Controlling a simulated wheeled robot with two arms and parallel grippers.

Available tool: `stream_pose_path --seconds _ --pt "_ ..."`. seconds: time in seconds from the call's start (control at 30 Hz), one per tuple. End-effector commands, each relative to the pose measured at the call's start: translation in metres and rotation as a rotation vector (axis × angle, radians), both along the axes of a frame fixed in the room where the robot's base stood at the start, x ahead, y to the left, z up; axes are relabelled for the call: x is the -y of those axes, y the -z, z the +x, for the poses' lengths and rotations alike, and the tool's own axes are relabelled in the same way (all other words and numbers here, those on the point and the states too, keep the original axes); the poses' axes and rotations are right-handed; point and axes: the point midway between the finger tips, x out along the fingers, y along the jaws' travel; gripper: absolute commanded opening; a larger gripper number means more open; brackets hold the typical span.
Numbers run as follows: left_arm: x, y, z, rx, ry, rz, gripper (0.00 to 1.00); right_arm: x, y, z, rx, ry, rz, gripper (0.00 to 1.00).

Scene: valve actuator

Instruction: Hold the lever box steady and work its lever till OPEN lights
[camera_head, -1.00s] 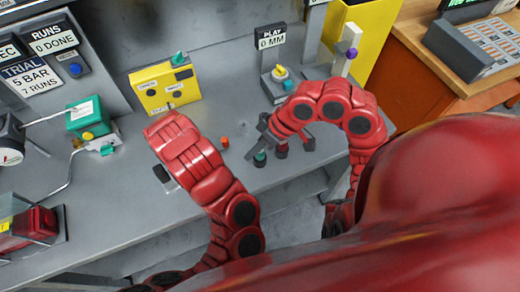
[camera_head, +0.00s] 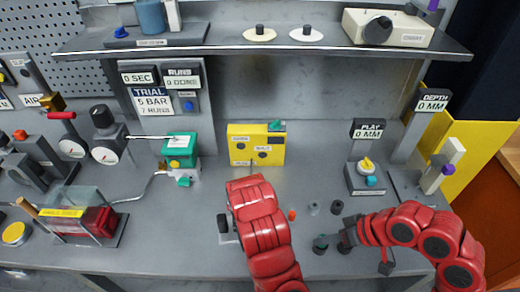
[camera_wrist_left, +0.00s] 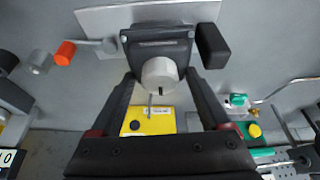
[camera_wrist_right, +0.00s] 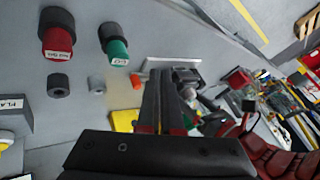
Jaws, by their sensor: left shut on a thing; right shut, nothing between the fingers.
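The dark lever box (camera_wrist_left: 158,38), with a round grey boss on its face, sits on a pale plate in the left wrist view. My left gripper (camera_wrist_left: 160,75) is shut on it, one finger at each side. A thin lever with an orange tip (camera_wrist_left: 65,53) sticks out to the left there. In the head view the orange tip (camera_head: 291,215) shows right of my left forearm, which hides most of the box. My right gripper (camera_wrist_right: 160,72) is shut and empty, apart from the lever. The yellow panel (camera_head: 256,145) behind shows dark round lamps; its labels are too small to read.
A green-capped cylinder (camera_wrist_right: 117,50) and a red-capped cylinder (camera_wrist_right: 57,35) stand near my right gripper. Small grey cylinders (camera_head: 313,208) stand nearby. The PLAY stand (camera_head: 365,178) is at right, the green unit (camera_head: 180,149) at left.

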Motion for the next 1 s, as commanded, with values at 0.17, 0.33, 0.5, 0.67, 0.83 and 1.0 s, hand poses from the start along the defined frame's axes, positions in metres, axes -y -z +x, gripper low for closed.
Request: stream_pose_path --seconds 0.17,0.33,0.5,0.67,0.83,1.0 --pt "0.000 0.000 0.000 0.001 -0.001 0.001 0.00 0.002 -0.001 0.009 0.037 -0.057 0.001 0.36" --pt "0.000 0.000 0.000 0.001 -0.001 0.001 0.00 0.008 -0.003 0.038 0.173 -0.250 -0.004 0.56" --pt "0.000 0.000 0.000 0.001 0.000 0.000 0.00 0.015 -0.001 0.072 0.344 -0.467 -0.022 0.56" --pt "0.000 0.000 0.000 0.001 0.000 0.000 0.00 0.018 0.002 0.093 0.465 -0.611 -0.037 0.56" --pt "0.000 0.000 0.000 0.001 0.000 0.000 0.00 0.017 0.006 0.103 0.525 -0.680 -0.048 0.56" --pt "0.000 0.000 0.000 0.000 0.000 0.000 0.00 0.001 0.023 0.107 0.529 -0.689 -0.047 0.56"
